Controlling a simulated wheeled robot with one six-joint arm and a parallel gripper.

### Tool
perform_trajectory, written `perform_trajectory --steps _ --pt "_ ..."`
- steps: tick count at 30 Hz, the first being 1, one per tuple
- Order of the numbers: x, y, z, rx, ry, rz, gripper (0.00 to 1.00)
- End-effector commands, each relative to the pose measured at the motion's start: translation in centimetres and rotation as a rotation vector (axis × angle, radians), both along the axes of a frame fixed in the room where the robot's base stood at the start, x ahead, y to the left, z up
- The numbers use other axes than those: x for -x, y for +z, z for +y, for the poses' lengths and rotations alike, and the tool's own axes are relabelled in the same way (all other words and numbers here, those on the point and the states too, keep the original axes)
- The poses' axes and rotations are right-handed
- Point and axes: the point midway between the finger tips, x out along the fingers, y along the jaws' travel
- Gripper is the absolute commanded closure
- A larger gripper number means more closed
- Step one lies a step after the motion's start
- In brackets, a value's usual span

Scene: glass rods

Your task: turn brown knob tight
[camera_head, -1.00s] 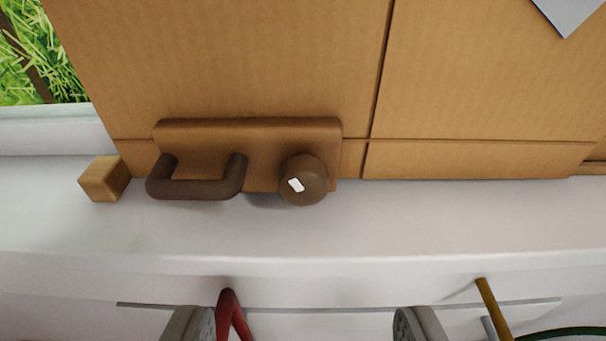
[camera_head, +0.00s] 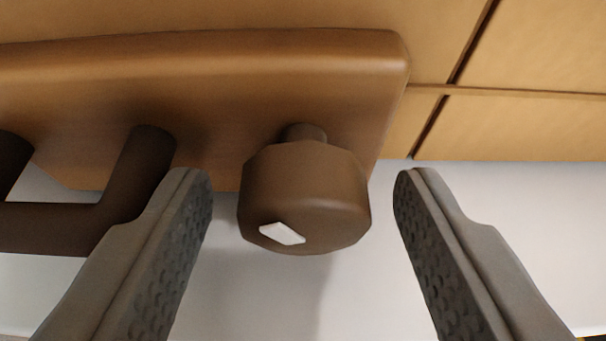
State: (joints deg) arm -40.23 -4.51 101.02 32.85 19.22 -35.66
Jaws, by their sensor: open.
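The brown knob (camera_head: 305,195) is a faceted round knob on a short stem, with a white diamond-shaped mark on its front face. It stands out from a brown mounting plate (camera_head: 215,95). My gripper (camera_head: 303,195) is open, with one grey finger on each side of the knob. A gap shows between the knob and each finger, so neither appears to touch it. The mark sits low on the face, left of its middle.
A dark brown handle (camera_head: 115,205) on the same plate stands just left of my left finger, very close to it. Tan panels (camera_head: 530,125) with dark seams lie behind and to the right. A white surface lies below the knob.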

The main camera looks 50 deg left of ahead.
Motion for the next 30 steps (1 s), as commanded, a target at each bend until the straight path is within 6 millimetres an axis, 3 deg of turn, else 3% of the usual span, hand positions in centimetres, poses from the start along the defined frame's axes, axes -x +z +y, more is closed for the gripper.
perform_trajectory --steps 8,15,30 --pt "-0.08 -0.08 0.08 0.000 0.000 0.000 0.45" --pt "-0.08 -0.09 0.07 0.001 0.000 0.001 0.89" --pt "-0.22 -0.14 -0.04 -0.089 -0.002 0.113 0.89"
